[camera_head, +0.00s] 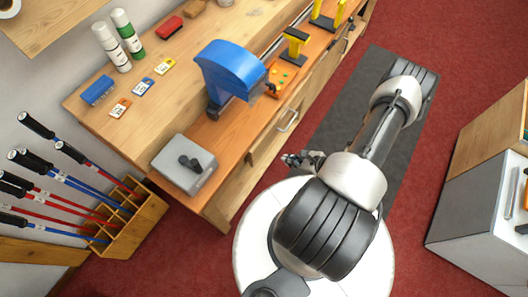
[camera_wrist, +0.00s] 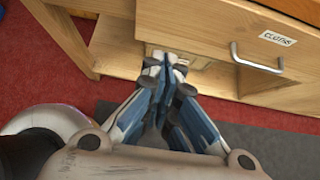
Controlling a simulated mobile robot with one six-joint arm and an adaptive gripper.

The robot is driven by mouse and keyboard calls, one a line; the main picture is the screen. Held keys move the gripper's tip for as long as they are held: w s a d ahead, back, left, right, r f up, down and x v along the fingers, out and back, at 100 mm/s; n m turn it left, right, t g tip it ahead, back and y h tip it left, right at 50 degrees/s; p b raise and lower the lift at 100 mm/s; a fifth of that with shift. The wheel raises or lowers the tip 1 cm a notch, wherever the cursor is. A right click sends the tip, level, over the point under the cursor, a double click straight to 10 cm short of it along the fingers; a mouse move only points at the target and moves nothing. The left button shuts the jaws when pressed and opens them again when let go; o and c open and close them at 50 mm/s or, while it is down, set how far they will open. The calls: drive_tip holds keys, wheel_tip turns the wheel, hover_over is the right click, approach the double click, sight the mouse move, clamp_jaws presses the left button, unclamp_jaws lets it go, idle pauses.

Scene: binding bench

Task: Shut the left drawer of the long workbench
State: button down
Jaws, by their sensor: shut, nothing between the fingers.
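The long workbench (camera_head: 215,145) runs diagonally across the head view. Its near drawer (camera_head: 268,142) has a metal bar handle (camera_head: 288,120). In the wrist view, a wooden drawer front (camera_wrist: 200,32) with a bar handle (camera_wrist: 255,62) and a white label fills the upper right. I cannot tell how far this drawer stands out from the bench. My gripper (camera_head: 292,158) is shut and empty, beside the bench front. In the wrist view, my gripper's fingertips (camera_wrist: 165,65) are at the lower edge of the drawer front, left of the handle; contact is unclear.
A grey box (camera_head: 184,168) and a blue machine (camera_head: 230,68) stand on the bench. A wooden rack (camera_head: 135,220) with several long tools stands at the left. A grey cabinet (camera_head: 475,225) is at the right. Red carpet and a dark mat (camera_head: 345,90) lie between.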

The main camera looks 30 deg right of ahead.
sight(260, 148)
drive_tip(key=shift+w+a+r+b+x, duration=0.1)
drive_tip(key=shift+w+r+b+x, duration=0.2)
drive_tip(key=shift+x, duration=1.6)
drive_tip(key=shift+w+a+r+b+x, duration=0.1)
drive_tip(key=shift+w+r+b+x, duration=0.2)
drive_tip(key=shift+x, duration=1.6)
drive_tip(key=shift+w+a+r+b+x, duration=0.1)
drive_tip(key=shift+w+r+b+x, duration=0.2)
drive_tip(key=shift+x, duration=1.6)
drive_tip(key=shift+s+r, duration=0.1)
drive_tip(key=w, duration=0.1)
drive_tip(key=w+a, duration=0.1)
drive_tip(key=w, duration=0.1)
drive_tip(key=w+a, duration=0.1)
drive_tip(key=shift+w+b, duration=0.3)
drive_tip(key=shift+b, duration=0.1)
drive_tip(key=shift+d, duration=0.1)
drive_tip(key=shift+r, duration=0.1)
